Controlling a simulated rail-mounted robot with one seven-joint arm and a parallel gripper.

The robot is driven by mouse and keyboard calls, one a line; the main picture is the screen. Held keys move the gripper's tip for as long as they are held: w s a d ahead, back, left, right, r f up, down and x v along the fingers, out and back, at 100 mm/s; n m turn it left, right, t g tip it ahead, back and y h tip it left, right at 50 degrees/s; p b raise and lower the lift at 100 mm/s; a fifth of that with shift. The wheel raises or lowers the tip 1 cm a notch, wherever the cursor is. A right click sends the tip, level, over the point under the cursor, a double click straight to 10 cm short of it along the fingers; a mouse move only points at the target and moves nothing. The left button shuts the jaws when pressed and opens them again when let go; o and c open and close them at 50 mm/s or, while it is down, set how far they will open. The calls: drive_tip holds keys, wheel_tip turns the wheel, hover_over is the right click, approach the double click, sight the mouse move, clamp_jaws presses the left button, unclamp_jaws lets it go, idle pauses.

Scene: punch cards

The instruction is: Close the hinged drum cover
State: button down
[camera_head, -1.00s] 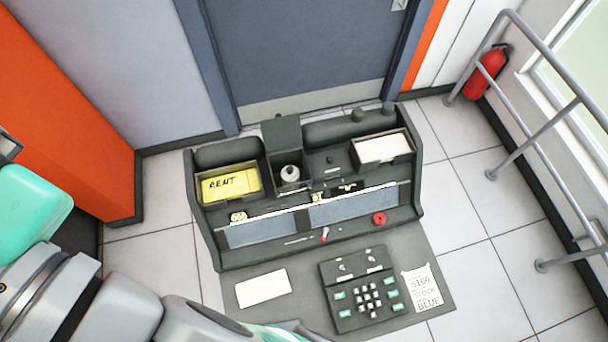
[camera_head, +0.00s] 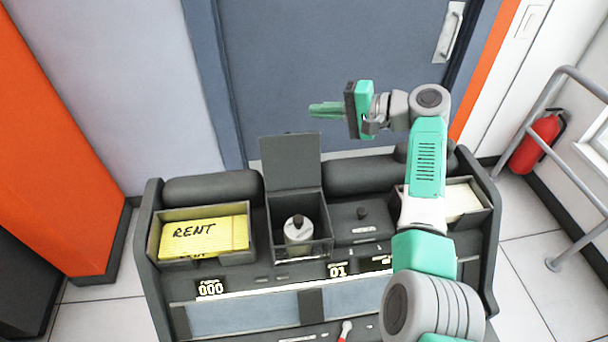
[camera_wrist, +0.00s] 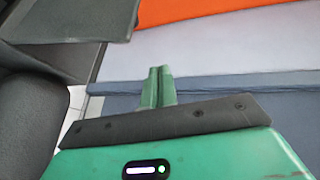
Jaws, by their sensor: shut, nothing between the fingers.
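The drum cover (camera_head: 291,162) is a dark square flap standing upright at the back edge of an open box (camera_head: 318,246) in the middle of the machine. A pale drum (camera_head: 298,230) with a dark knob on top stands inside the box. My gripper (camera_head: 313,109) is above and behind the machine, higher than the cover's top edge and slightly to its right. Its green fingers point left and are together and empty. In the wrist view the fingers (camera_wrist: 157,86) are side by side, and a dark panel (camera_wrist: 75,20), probably the cover, is at upper left.
A tray of yellow cards marked RENT (camera_head: 205,238) is left of the box. A tray of pale cards (camera_head: 462,200) is on the right, partly behind my arm. Dark rounded rolls (camera_head: 213,187) line the back. A blue-grey door (camera_head: 330,60) stands behind the machine.

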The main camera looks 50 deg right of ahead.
sight(302, 134)
drive_tip(key=s+d+f+m+y+b, duration=0.1)
drive_tip(key=s+d+f+y+b, duration=0.1)
drive_tip(key=s+d+f, duration=0.15)
drive_tip(key=shift+t, duration=0.3)
drive_tip(key=b+x, duration=0.1)
drive_tip(key=x, duration=0.2)
drive_tip(key=b+x, duration=0.1)
drive_tip(key=x, duration=0.2)
drive_tip(key=a+b+x, duration=0.1)
drive_tip(key=x, duration=0.2)
drive_tip(key=shift+s+f, duration=0.1)
drive_tip(key=shift+f, duration=0.35)
drive_tip(key=shift+a+r, duration=0.1)
drive_tip(key=shift+a, duration=0.15)
drive_tip(key=shift+s+a+r, duration=0.25)
drive_tip(key=shift+s+a, duration=0.4)
drive_tip(key=shift+s+a+r+b, duration=0.3)
drive_tip(key=shift+s+a+b, duration=0.1)
drive_tip(key=shift+s+a, duration=0.2)
